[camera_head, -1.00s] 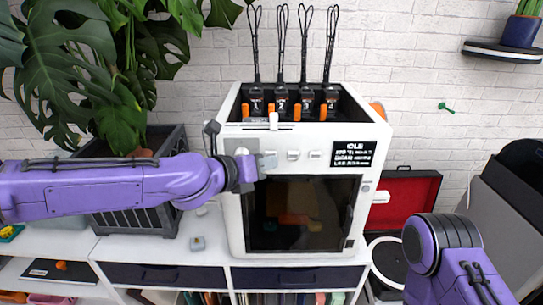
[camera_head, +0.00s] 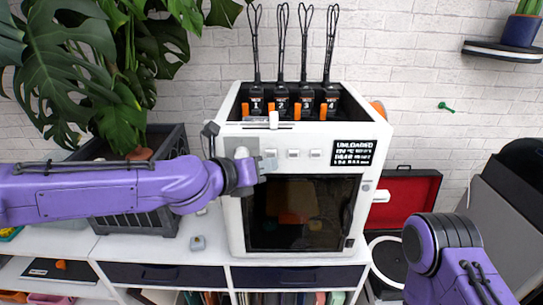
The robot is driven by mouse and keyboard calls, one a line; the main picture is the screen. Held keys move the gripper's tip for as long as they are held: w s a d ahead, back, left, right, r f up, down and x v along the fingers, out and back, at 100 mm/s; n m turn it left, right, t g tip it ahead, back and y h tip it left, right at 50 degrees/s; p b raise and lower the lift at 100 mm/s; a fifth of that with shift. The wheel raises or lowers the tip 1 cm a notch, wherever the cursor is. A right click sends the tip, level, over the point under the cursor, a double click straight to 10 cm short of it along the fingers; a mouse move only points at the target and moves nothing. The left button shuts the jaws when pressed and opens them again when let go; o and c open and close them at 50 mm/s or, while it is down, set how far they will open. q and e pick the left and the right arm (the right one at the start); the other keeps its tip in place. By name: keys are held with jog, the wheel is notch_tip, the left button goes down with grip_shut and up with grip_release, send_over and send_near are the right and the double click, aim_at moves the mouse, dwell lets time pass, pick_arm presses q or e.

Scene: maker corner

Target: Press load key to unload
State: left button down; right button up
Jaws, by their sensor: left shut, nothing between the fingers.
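A white 3D printer (camera_head: 232,220) stands on the white cabinet, with a dark glass door (camera_head: 297,215) on its front. A row of small white keys (camera_head: 293,154) runs along the front above the door. A black display (camera_head: 354,152) at the right of the row reads "UNLOADED" on its top line. My left gripper (camera_head: 268,164) is shut and empty, at the left end of the key row. It hides the leftmost part of the row, and I cannot tell whether it touches a key. My right arm is at the lower right, and its gripper is out of view.
Numbered black filament units with orange levers (camera_head: 306,108) sit in the printer's open top. A large plant in a dark crate (camera_head: 170,145) stands to the left. A red-lined open case (camera_head: 405,199) is to the right. A small grey object (camera_head: 197,243) lies on the cabinet top.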

pick_arm(q)
jog(key=s+b, duration=0.1)
jog(key=s, duration=0.4)
dwell(0.4)
dwell(0.4)
